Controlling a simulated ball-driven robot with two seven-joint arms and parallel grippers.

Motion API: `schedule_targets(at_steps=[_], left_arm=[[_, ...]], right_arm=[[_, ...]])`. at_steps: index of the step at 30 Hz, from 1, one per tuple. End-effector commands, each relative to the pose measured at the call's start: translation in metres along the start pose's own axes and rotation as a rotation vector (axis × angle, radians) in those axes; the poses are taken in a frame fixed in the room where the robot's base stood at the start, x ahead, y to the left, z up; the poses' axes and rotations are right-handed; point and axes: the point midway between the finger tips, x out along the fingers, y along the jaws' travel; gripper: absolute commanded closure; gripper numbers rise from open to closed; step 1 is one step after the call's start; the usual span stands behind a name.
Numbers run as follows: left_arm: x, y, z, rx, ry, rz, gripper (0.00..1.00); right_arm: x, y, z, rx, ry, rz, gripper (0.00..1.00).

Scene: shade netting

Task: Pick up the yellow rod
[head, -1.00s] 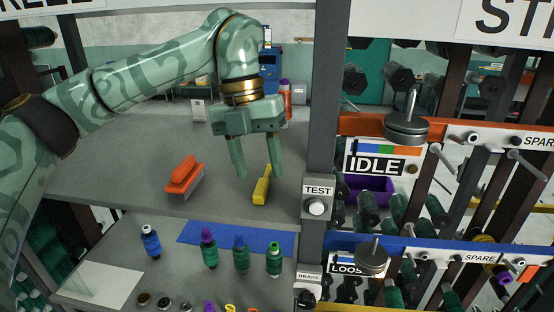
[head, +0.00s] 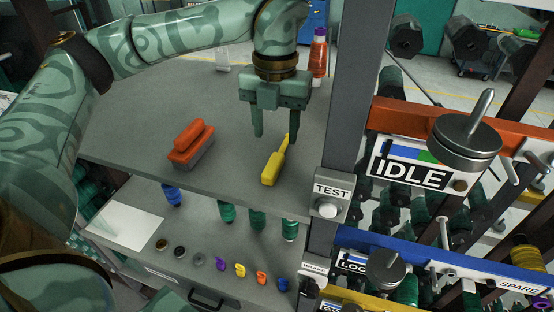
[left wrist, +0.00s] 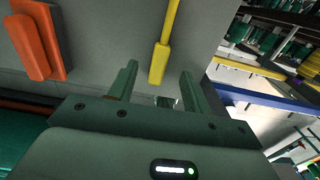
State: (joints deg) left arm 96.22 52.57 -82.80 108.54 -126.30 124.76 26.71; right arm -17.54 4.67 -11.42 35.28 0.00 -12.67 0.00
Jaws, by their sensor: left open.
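The yellow rod (head: 274,167) lies on the grey upper shelf, its thick end toward the front and its thin end toward the back. In the left wrist view the yellow rod (left wrist: 163,50) shows ahead of the fingers, roughly between their lines. My left gripper (head: 276,135) is open and empty, with its fingers pointing down above the rod's thin end. The left gripper also shows in the left wrist view (left wrist: 158,85), its fingers apart with nothing between them. My right gripper is not in view.
An orange brush (head: 190,145) lies left of the rod. A red bottle (head: 318,57) stands at the back. A grey post with a TEST button (head: 328,207) rises close right of the rod. Spools and small coloured pieces sit on the lower shelf. The shelf's left part is bare.

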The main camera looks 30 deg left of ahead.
Motion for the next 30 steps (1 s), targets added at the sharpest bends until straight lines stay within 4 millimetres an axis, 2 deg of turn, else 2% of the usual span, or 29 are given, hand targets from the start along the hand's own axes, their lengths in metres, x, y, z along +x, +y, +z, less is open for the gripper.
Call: schedule_targets(at_steps=[5, 13, 21, 26, 27, 30], left_arm=[[0.013, -0.001, -0.003, 0.002, 0.002, 0.000, 0.51], [0.053, -0.002, -0.008, 0.000, 0.001, 0.000, 0.51], [0.059, -0.002, -0.007, 0.001, -0.001, -0.001, 0.51], [0.059, -0.002, -0.007, 0.001, -0.001, -0.001, 0.95], [0.059, -0.002, -0.007, 0.001, -0.001, -0.001, 1.00], [0.058, -0.002, -0.007, 0.001, -0.001, -0.001, 1.00]], right_arm=[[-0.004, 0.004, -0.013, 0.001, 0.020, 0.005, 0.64], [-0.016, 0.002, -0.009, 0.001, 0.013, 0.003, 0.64], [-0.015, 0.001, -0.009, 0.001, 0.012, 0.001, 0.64], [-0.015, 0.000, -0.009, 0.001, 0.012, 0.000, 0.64], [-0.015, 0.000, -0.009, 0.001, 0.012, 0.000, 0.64], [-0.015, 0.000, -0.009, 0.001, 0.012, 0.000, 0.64]])
